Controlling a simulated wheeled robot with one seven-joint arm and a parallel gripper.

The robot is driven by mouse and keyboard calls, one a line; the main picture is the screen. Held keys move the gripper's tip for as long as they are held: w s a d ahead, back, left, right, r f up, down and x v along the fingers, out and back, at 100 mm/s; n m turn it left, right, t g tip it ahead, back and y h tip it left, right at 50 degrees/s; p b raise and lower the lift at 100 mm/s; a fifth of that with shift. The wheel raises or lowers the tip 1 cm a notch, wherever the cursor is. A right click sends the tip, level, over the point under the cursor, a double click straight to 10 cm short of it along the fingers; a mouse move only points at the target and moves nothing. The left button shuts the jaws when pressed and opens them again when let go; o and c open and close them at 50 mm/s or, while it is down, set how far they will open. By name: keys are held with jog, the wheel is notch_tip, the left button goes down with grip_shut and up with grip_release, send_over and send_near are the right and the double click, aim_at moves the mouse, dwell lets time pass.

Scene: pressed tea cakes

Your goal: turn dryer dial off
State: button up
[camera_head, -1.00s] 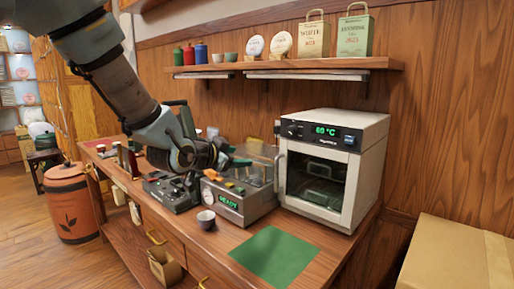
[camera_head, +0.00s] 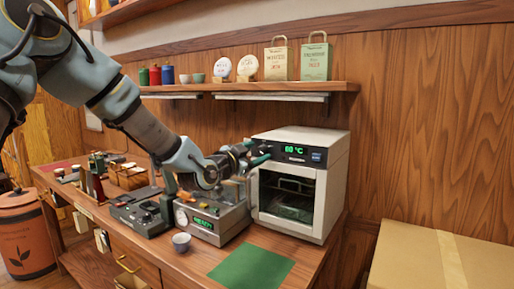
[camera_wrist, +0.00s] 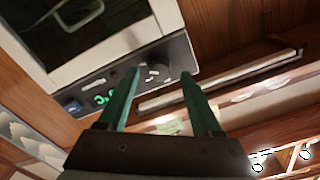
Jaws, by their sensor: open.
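The dryer (camera_head: 337,185) is a pale box with a glass front, standing at the right end of the counter. Its dark control panel (camera_head: 318,154) shows green digits reading about 60 °C. My gripper (camera_head: 259,153) is open, its green fingers at the panel's left end, where they hide the dial in the head view. In the wrist view the panel (camera_wrist: 88,92) appears upside down. The dial area (camera_wrist: 152,73), with small white marks, lies between the fingertips of my gripper (camera_wrist: 160,73). I cannot tell whether the fingers touch the dial, nor its exact setting.
A grey machine with a green display (camera_head: 212,222) and a black device (camera_head: 140,213) stand left of the dryer. A small cup (camera_head: 181,242) and a green mat (camera_head: 252,268) lie in front. A shelf (camera_head: 290,87) with bags and jars hangs above. A cardboard box (camera_head: 410,262) is at right.

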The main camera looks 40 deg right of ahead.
jog(key=shift+w+d, duration=0.1)
jog(key=shift+d, duration=0.35)
grip_shut()
dwell(0.3)
